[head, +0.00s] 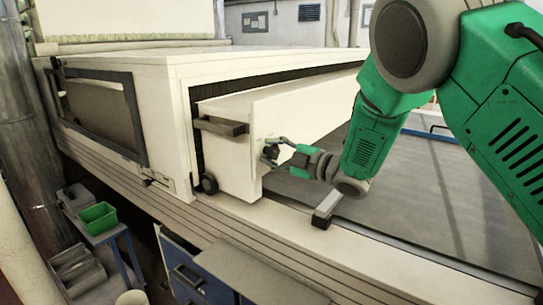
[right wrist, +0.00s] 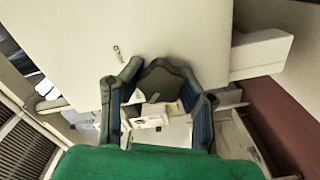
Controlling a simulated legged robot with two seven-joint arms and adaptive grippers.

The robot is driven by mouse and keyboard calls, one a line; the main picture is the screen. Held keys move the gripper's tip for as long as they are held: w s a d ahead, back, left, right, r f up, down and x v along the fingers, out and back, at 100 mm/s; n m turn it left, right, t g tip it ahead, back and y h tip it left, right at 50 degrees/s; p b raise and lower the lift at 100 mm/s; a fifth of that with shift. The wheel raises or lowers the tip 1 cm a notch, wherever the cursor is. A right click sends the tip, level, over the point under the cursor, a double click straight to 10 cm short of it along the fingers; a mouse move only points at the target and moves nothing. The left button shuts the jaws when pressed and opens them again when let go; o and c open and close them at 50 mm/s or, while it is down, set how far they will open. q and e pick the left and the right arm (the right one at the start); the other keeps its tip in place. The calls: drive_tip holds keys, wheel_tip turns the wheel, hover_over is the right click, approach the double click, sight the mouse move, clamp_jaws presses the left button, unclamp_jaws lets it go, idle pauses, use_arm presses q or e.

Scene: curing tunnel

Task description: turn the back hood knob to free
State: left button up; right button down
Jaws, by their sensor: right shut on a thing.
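The white hood (head: 235,160) stands out from the end of the larger white tunnel housing (head: 130,75). Its knob (head: 271,152) is a small dark shape on the hood's side panel. In the right wrist view the knob (right wrist: 163,78) is a lobed grey-brown piece between the fingers. My right gripper (head: 274,147) is shut on the knob, one finger on each side; it also shows in the right wrist view (right wrist: 161,85). The knob's pointer and marking cannot be made out. My left gripper is not in view.
A dark bar handle (head: 221,126) and a black wheel (head: 209,183) are on the hood's near end. A grey belt (head: 440,195) runs at the right, with a small block (head: 326,208) at its edge. A green bin (head: 97,217) stands low at left.

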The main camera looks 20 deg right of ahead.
drive_tip(key=shift+a, duration=0.1)
drive_tip(key=c, duration=1.1)
unclamp_jaws()
drive_tip(key=v, duration=1.2)
drive_tip(key=shift+f, duration=0.15)
